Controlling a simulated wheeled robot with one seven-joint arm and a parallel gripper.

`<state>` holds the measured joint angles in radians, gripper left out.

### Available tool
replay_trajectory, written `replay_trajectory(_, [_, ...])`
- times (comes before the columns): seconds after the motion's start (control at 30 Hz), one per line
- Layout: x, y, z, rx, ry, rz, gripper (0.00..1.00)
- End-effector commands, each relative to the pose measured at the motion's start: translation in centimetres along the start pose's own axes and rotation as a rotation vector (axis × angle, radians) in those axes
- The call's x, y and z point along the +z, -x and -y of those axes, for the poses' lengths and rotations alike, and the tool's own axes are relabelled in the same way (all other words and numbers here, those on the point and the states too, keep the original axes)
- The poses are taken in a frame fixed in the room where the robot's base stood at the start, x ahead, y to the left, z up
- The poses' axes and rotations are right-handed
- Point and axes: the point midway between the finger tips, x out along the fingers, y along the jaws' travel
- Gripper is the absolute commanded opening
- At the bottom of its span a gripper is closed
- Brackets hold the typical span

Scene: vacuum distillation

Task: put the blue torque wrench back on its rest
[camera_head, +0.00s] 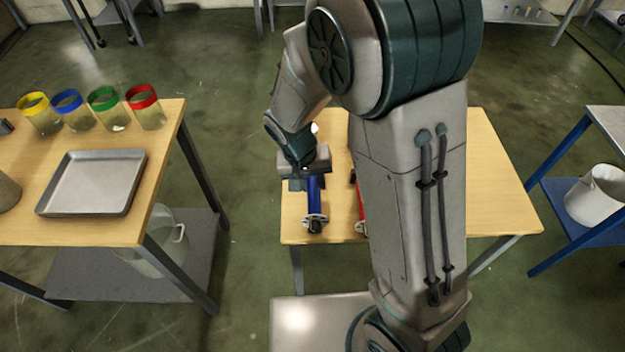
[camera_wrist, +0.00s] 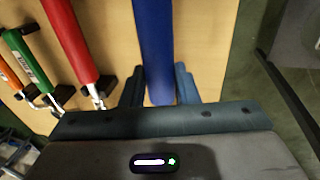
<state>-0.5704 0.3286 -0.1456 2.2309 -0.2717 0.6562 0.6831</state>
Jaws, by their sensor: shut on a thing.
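The blue torque wrench (camera_head: 314,196) is over the left front of the middle wooden table (camera_head: 490,205), its grey metal head (camera_head: 315,223) toward the front edge. My gripper (camera_head: 308,178) is shut on its blue handle. In the wrist view the handle (camera_wrist: 154,40) runs between the two fingers of my gripper (camera_wrist: 159,84). I cannot tell how far the wrench is above the table. A rest under the blue wrench is not visible.
A red wrench (camera_wrist: 72,42) lies beside the blue one on dark rests (camera_wrist: 106,84). Green (camera_wrist: 28,62) and orange (camera_wrist: 9,75) wrenches lie farther left. My arm hides much of the table. A left table holds a tray (camera_head: 92,182) and several jars.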

Motion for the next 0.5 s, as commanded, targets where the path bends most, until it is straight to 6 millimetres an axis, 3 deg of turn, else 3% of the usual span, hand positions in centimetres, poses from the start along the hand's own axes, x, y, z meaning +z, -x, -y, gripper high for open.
replay_trajectory(0.5, [0.0,-1.3,0.3,-0.001,0.000,-0.002,0.00])
